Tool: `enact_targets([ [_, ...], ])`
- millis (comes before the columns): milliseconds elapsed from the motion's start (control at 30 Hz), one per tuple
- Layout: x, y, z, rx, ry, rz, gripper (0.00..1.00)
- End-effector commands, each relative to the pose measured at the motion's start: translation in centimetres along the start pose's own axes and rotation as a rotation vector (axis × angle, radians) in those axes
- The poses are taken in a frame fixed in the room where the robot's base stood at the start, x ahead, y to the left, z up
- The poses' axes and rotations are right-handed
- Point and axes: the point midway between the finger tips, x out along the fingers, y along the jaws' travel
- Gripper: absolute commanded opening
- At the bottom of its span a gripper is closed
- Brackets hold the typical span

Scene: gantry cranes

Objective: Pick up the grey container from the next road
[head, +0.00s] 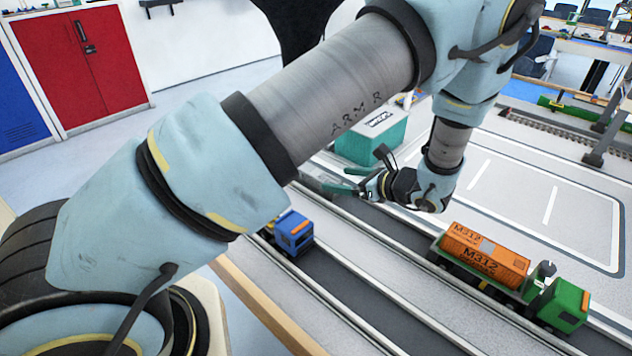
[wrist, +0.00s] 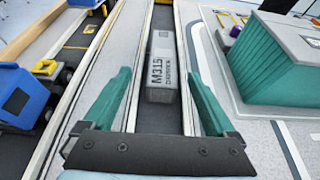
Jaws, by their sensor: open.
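The grey container (wrist: 162,65), marked M315, lies lengthwise on a dark road strip between pale raised edges in the wrist view. My gripper (wrist: 158,76) is open, with one teal finger to the left of the container and one to the right. The container shows between the fingers and I see no contact. How far the fingertips are above it is hard to tell. In the head view my gripper (head: 345,180) hangs over the far road; the container is hard to make out there.
A teal block (head: 372,142) stands close to the right of the gripper in the wrist view (wrist: 285,60). A green truck (head: 562,303) with an orange container (head: 484,253) stands on the same road, nearer. A blue truck (head: 293,232) is on the neighbouring road.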

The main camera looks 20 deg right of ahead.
Motion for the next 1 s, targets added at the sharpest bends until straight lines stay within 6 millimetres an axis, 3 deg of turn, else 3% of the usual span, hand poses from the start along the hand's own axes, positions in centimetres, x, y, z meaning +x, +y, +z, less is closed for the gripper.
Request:
enact_targets([
  [200,3.5,0.2,0.2,0.000,0.001,0.006,0.91],
  [700,9.3,-0.4,0.6,-0.002,0.003,0.006,0.91],
  [1000,9.9,-0.5,0.4,-0.003,0.004,0.004,0.91],
])
